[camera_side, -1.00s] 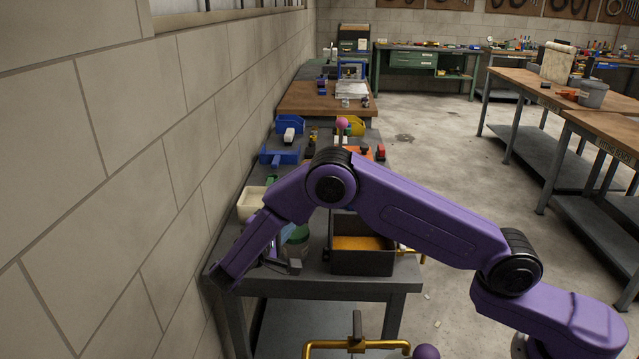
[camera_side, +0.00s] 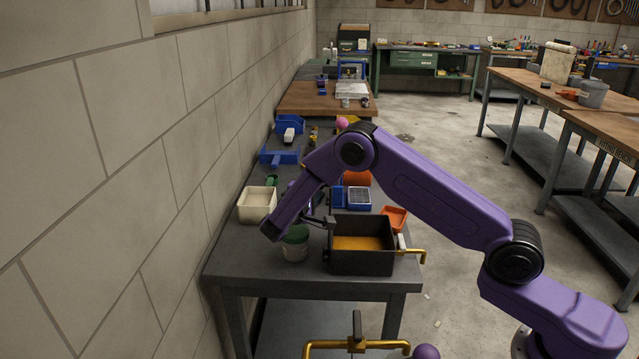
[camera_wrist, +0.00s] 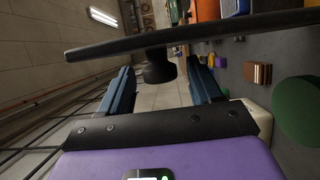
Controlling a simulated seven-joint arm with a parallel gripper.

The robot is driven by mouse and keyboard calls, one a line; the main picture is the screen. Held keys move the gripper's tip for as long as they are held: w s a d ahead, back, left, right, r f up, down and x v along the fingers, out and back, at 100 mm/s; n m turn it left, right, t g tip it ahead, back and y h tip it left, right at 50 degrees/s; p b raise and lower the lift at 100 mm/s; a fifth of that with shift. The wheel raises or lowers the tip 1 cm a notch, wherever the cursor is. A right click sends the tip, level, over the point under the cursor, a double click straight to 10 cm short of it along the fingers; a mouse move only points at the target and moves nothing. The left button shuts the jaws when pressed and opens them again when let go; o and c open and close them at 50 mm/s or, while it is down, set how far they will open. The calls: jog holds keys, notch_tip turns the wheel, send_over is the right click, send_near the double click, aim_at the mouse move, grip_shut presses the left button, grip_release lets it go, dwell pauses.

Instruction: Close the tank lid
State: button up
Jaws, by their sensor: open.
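The tank (camera_side: 347,262) is a dark open box with an orange-yellow inside, near the front of the bench. Its lid (camera_wrist: 215,29) shows in the wrist view as a dark thin plate seen nearly edge-on. A round dark knob (camera_wrist: 159,69) sticks out from it. In the side view the lid seems to stand up at the tank's left edge, mostly hidden by my arm. My gripper (camera_side: 314,217) is at the left of the tank. Its two fingers are apart, with the knob in the gap between their tips; I cannot tell whether they touch it.
A green-topped jar (camera_side: 295,246) stands just left of the tank. A cream bin (camera_side: 257,204) lies behind it. A brass pipe (camera_side: 418,253) sticks out at the tank's right. An orange tray (camera_side: 396,218) and a blue box (camera_side: 359,199) stand behind. The wall is close on the left.

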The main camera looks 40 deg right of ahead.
jog(key=shift+x, duration=0.9)
